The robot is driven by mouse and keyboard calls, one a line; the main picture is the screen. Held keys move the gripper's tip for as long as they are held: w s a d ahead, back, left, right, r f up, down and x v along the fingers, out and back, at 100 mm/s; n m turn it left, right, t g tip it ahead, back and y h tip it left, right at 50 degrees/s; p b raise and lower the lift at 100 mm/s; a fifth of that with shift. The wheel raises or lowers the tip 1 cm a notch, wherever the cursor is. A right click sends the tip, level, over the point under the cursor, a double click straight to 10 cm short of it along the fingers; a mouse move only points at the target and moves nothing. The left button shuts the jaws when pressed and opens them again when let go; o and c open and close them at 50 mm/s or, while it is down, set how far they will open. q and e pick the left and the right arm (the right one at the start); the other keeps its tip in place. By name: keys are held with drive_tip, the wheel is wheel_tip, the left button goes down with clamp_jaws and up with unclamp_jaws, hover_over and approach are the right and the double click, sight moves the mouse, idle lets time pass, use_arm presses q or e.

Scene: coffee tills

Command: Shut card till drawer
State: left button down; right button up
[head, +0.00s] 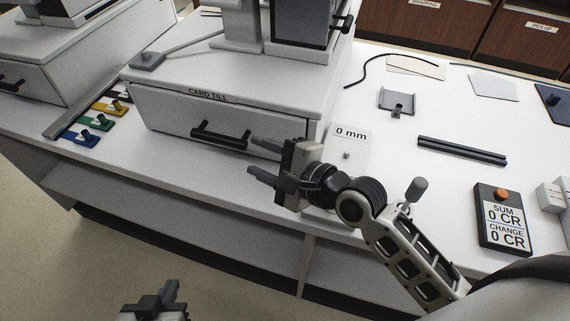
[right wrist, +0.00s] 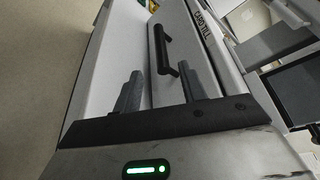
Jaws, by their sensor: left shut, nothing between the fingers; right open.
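The card till (head: 205,92) is a white box labelled CARD TILL. Its drawer (head: 165,118) has a white front with a black bar handle (head: 220,136). The front looks flush with the cabinet, with no clear gap showing. A plate beside the till reads "0 mm" (head: 350,134). My right gripper (head: 255,158) is open and empty in front of the drawer's right part, close to the handle's right end. In the right wrist view the handle (right wrist: 162,50) lies beyond the fingers, apart from them. My left gripper (head: 166,293) is shut and empty, low at the bottom edge, away from the counter.
Coloured tags (head: 100,121) lie on the counter left of the till, beside another till (head: 30,80). To the right are a black bar (head: 461,150), a grey bracket (head: 397,101) and a SUM/CHANGE display (head: 502,222). The floor in front of the counter is clear.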

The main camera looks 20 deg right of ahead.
drive_tip(key=v, duration=0.5)
drive_tip(key=shift+s+d+r, duration=0.1)
drive_tip(key=shift+s+d, duration=0.1)
idle(0.3)
